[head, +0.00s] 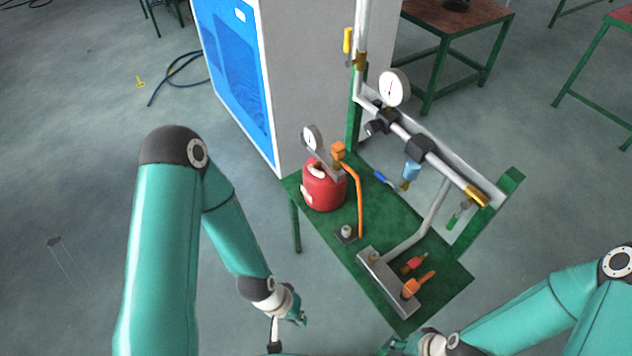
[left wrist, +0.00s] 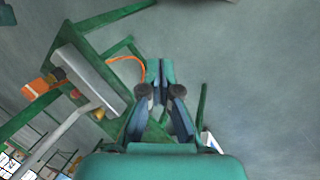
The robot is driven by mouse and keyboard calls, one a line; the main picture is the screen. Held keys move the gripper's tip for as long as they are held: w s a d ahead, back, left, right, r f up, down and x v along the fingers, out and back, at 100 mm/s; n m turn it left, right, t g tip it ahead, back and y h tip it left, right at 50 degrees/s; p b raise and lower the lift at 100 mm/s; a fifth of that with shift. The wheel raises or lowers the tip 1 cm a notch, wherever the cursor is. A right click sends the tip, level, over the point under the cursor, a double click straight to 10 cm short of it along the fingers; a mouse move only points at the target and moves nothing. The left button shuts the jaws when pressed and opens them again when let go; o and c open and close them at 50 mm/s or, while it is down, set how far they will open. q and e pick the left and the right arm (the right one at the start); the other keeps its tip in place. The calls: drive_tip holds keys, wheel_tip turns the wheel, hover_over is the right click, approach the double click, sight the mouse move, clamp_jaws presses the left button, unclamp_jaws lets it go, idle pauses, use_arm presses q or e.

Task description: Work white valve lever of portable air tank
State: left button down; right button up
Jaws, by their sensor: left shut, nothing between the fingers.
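The red portable air tank (head: 325,192) stands on the green bench (head: 388,208) in the head view, with a round white gauge (head: 311,138) above it. Small whitish parts show on its top and side; which one is the white valve lever I cannot tell. My left gripper (head: 300,318) is shut and empty, low in front of the bench and well apart from the tank. Its fingers show in the left wrist view (left wrist: 160,92), where I cannot make out the tank. My right gripper (head: 396,346) is at the bottom edge by the bench's front corner; its fingers are unclear.
An orange hose (head: 360,205) runs beside the tank. A metal block (head: 390,283) with orange and red valves sits at the bench's front. A pipe (head: 445,170) with a second gauge (head: 393,88) crosses behind. A blue and grey cabinet (head: 310,70) stands behind the tank.

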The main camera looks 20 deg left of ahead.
sight(316, 172)
use_arm(q)
drive_tip(key=w+a+f+n+g+h+b, duration=0.1)
drive_tip(key=w+a+f+n+g+b, duration=0.15)
drive_tip(key=f+n+b, duration=0.6)
drive_tip(key=w+r+n+t+h+b, duration=0.2)
drive_tip(key=w+n+t+h+b, duration=0.15)
drive_tip(key=w+n, duration=0.6)
drive_tip(key=w+a+r+n+t+h+b, duration=0.2)
drive_tip(key=w+a+r+n+t+b, duration=0.1)
drive_tip(key=w+a+r+n+t, duration=0.35)
drive_tip(key=w+a+r+n+t+h+b, duration=0.1)
drive_tip(key=w+a+r+n+t+b, duration=0.3)
drive_tip(key=w+n, duration=0.45)
drive_tip(key=w+d+m+p, duration=0.2)
drive_tip(key=w+d, duration=0.6)
drive_tip(key=w, duration=0.1)
drive_tip(key=shift+a+r+p, duration=0.3)
drive_tip(key=shift+a+r, duration=1.1)
